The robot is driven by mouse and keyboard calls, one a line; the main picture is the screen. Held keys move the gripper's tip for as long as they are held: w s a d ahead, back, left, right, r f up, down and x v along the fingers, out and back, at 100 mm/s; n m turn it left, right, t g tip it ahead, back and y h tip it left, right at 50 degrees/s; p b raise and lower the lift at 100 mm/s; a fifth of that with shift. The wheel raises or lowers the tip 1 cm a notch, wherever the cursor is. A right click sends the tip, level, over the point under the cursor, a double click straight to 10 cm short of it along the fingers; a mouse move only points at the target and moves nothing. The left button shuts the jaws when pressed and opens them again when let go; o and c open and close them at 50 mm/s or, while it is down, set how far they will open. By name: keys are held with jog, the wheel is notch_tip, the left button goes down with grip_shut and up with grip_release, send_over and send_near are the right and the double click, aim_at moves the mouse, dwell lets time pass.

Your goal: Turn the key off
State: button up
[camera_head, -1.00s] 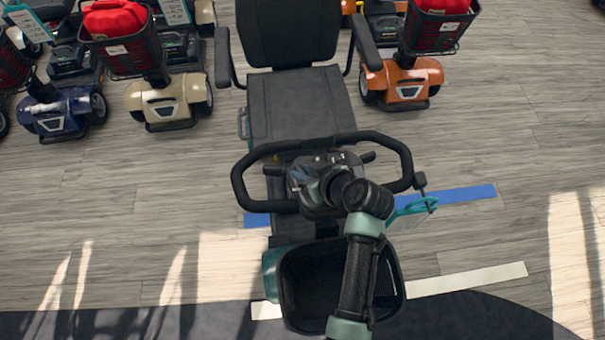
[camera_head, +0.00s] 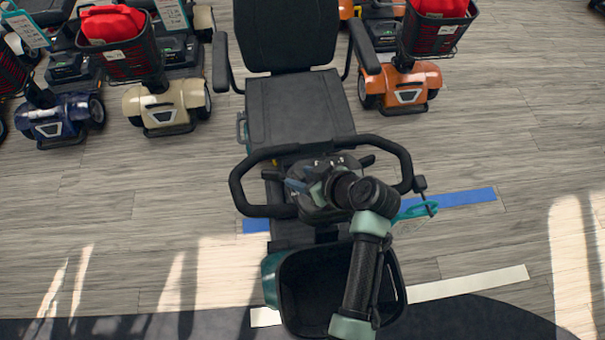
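A mobility scooter stands in front of me, with a black seat (camera_head: 300,105), looped black handlebars (camera_head: 322,150) and a dark console (camera_head: 325,172) between them. My arm reaches over the scooter's front basket to the console. My gripper (camera_head: 300,186) is at the left part of the console, low over it or touching it; I cannot tell which. Its fingers are small and mostly hidden by my own wrist, so their opening does not show. The key cannot be made out; it is too small or hidden behind my gripper and wrist.
The empty black front basket (camera_head: 290,290) lies under my arm. A teal tag (camera_head: 415,210) hangs at the right handlebar. Behind stand a beige scooter (camera_head: 165,105), an orange scooter (camera_head: 405,80) and a blue scooter (camera_head: 62,118). The wooden floor (camera_head: 510,150) at right is clear.

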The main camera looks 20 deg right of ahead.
jog(key=b+v, duration=0.1)
jog(key=v, duration=1.2)
jog(key=w+r+m+t+h, duration=0.1)
jog(key=w+r+t+h, duration=0.25)
jog(key=w+r, duration=0.85)
jog(key=w+a+r+m+t+h, duration=0.1)
jog(key=a+r+t, duration=0.15)
jog(key=r, duration=0.65)
jog(key=w+a+r+t, duration=0.1)
jog(key=a+r+t, duration=0.15)
jog(key=r, duration=0.65)
jog(key=s+a+r+t, duration=0.3)
jog(key=s+r, duration=0.1)
jog(key=r, duration=0.5)
jog(key=s+a+r+m+t, duration=0.1)
jog(key=s+a+r+t, duration=0.2)
jog(key=r, duration=0.5)
jog(key=s+a+r+m+t, duration=0.1)
jog(key=s+a+r+t, duration=0.2)
jog(key=r, duration=0.6)
jog(key=shift+s+a+r+t, duration=0.3)
jog(key=shift+s+t, duration=0.65)
